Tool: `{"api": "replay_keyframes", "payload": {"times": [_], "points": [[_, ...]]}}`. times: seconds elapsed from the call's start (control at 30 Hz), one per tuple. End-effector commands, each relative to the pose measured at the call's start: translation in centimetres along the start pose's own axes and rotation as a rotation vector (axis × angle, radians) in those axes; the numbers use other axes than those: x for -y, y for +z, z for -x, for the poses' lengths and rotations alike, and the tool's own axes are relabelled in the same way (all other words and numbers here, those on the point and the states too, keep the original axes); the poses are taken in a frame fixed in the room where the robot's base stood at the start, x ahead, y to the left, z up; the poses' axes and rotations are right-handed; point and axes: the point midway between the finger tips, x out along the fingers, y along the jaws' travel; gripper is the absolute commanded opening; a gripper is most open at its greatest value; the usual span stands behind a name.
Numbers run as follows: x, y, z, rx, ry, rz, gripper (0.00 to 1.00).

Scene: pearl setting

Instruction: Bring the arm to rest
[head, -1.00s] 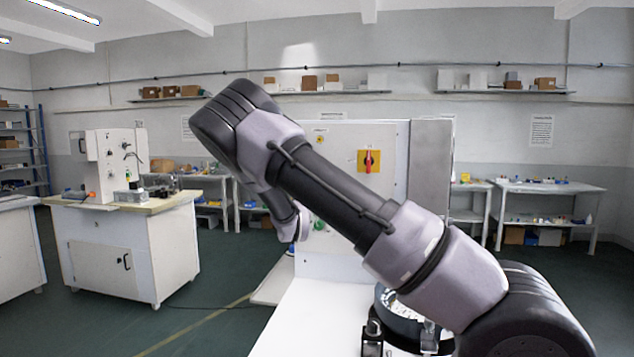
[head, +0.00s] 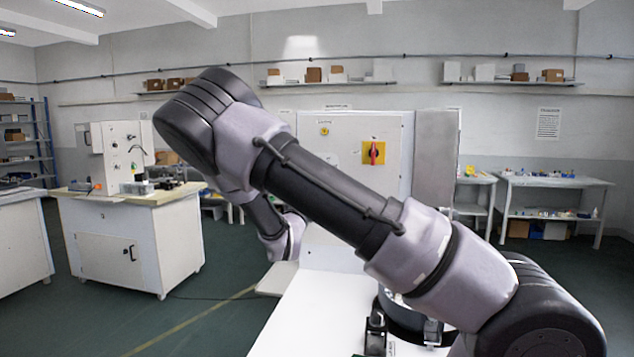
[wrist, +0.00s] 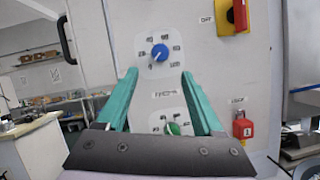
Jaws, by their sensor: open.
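My gripper (wrist: 160,82) shows in the wrist view as two teal fingers standing apart, with nothing between them that they hold. It faces a pale panel (wrist: 110,50). Between and beyond the fingers are a blue knob (wrist: 160,52) and a green knob (wrist: 173,128), each on a white dial plate. The fingers appear apart from the panel, though the exact gap is hard to tell. In the head view my arm crosses the middle of the picture, and the gripper itself is hidden.
A red switch on a yellow plate (head: 374,153) sits on the cabinet, labelled OFF in the wrist view. A red lock-like item (wrist: 243,129) hangs below it. A white-topped surface (head: 320,318) lies under the arm. A workbench with a machine (head: 130,235) stands left.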

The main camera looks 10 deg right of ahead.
Motion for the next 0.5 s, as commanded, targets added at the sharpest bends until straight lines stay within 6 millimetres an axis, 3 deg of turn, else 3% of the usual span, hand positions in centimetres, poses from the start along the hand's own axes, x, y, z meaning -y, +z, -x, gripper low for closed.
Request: {"api": "replay_keyframes", "payload": {"times": [0.17,0.5], "points": [[0.03,0.00,1.14,0.000,0.001,0.001,0.69],[0.48,0.11,1.01,-0.002,-0.017,-0.006,0.69]]}}
